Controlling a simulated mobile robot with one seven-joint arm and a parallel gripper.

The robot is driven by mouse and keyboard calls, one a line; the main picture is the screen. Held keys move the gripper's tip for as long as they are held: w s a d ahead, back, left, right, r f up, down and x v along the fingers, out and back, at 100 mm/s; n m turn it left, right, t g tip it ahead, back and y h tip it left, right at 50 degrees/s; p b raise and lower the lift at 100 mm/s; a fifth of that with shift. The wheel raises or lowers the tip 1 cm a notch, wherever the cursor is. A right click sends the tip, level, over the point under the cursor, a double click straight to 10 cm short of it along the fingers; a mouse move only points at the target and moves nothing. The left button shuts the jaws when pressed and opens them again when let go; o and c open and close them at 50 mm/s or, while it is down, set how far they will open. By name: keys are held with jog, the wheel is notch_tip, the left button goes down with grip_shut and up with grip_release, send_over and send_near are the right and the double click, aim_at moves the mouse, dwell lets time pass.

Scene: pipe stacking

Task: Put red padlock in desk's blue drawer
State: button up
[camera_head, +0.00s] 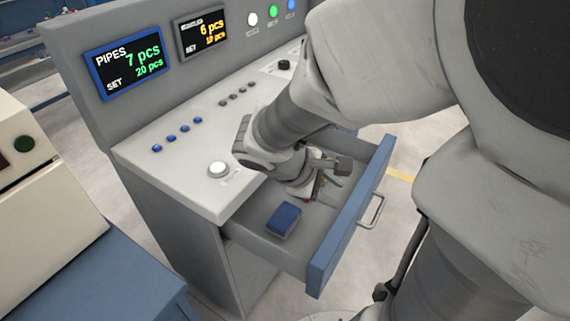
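The desk's blue drawer (345,222) is pulled open, with a silver handle on its blue front. My gripper (312,194) points down into the drawer's back half, low near its floor. A small bit of red (306,200) shows at the fingertips. It may be the red padlock, but my gripper hides most of it. I cannot tell whether the fingers are shut on it or apart from it.
A blue box-like object (284,219) lies in the drawer, left of my gripper. The grey desk (205,190) has buttons and two displays. A blue-topped cabinet (105,275) stands at lower left. The drawer's front wall is close to my gripper.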

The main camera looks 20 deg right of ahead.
jog(key=s+a+r+m+t+y, duration=0.4)
jog(key=s+a+r+m+y, duration=0.2)
jog(key=a+r+m, duration=0.3)
jog(key=shift+a+r+y, duration=0.25)
jog(key=shift+r+y, duration=0.45)
jog(key=shift+y, duration=0.2)
jog(key=shift+w, duration=0.1)
